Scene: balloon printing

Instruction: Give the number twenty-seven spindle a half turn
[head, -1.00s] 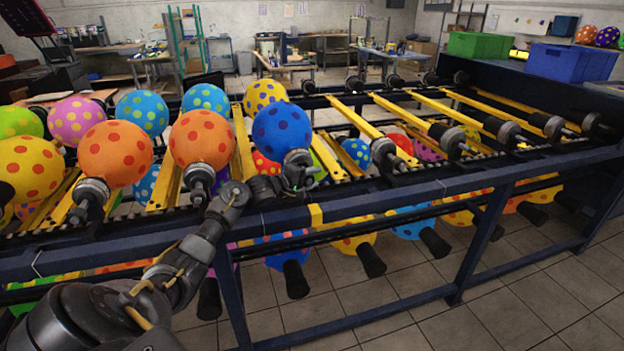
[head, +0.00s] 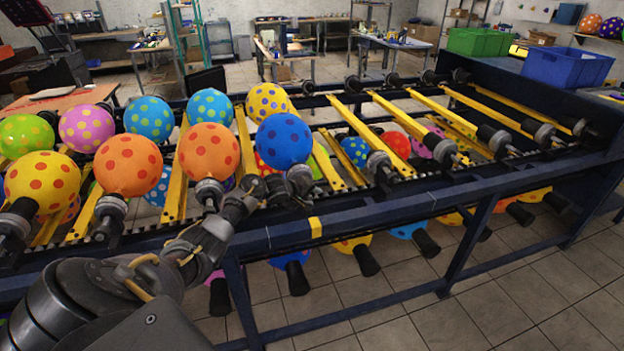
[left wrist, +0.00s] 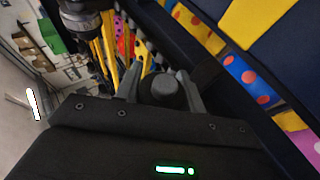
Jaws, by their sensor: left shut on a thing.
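My left gripper (head: 288,185) is shut on the dark spindle (head: 298,176) that carries the blue dotted balloon (head: 283,141) on the upper row of the rack. In the left wrist view, the round dark spindle end (left wrist: 163,88) sits between the two fingers of my left gripper (left wrist: 163,92). No number can be read on any spindle, so I cannot confirm which is twenty-seven. My right gripper is not in view.
Orange dotted balloons (head: 208,151) on neighbouring spindles stand close to the left of my arm. The blue rack rail (head: 400,206) runs across below the gripper. Bare spindles (head: 496,136) line the right part. Green (head: 478,41) and blue crates (head: 567,66) sit behind.

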